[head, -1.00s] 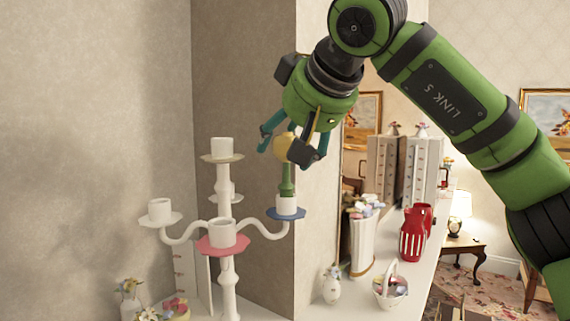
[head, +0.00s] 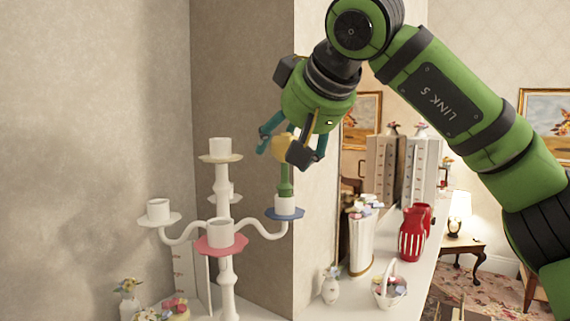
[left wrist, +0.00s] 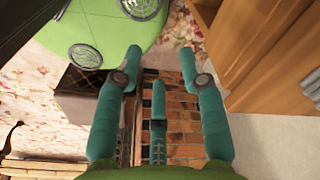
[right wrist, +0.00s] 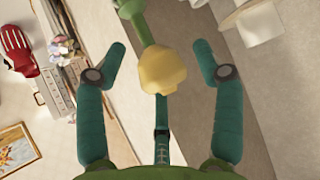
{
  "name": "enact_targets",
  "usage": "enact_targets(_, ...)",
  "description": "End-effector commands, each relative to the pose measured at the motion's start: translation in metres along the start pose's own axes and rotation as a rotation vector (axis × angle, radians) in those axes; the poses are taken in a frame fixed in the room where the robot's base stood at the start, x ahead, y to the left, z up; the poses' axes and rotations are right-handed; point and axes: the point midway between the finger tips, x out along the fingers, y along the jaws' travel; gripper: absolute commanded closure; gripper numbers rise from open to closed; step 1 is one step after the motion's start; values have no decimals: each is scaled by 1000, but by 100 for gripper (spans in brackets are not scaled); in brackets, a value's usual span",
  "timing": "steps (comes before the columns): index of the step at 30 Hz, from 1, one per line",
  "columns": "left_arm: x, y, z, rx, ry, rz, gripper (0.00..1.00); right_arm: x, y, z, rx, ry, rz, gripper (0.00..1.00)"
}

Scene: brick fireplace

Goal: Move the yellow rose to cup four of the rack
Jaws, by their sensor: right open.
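The yellow rose (head: 283,147) stands upright on a green stem in the rack's right cup (head: 285,204), which has a blue saucer. The white rack (head: 227,270) is a branched candelabrum; its other visible cups have cream, white and pink saucers. My right gripper (head: 294,155) is above the blue-saucer cup, open, with its fingers spread around the bloom. In the right wrist view the yellow bloom (right wrist: 162,72) lies between the open fingers, apart from both side fingers. My left gripper (left wrist: 158,55) is open and empty over a brick and carpet floor, out of the head view.
A mantel shelf (head: 350,306) right of the rack holds a red vase (head: 413,232), a white basket (head: 389,290) and small flower vases. Small flower pots stand at the rack's lower left. A wall corner (head: 293,250) is close behind the blue-saucer cup.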

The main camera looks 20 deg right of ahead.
Motion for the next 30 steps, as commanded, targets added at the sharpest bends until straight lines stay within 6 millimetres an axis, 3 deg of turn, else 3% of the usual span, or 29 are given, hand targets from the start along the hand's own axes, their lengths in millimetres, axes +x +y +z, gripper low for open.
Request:
enact_targets(3, 0, 0, 0, 0, 0, 0, 60, 0, 0, 0, 0, 0, 0, 36)
enact_targets(6, 0, 0, 0, 0, 1, 0, 60, 0, 0, 0, 0, 0, 0, 75)
enact_targets(7, 0, 0, 0, 0, 1, 0, 60, 0, 0, 0, 0, -1, 0, 79)
enact_targets(30, 0, -3, -2, -1, 3, -4, 60, -7, 0, -9, 1, 0, 1, 80)
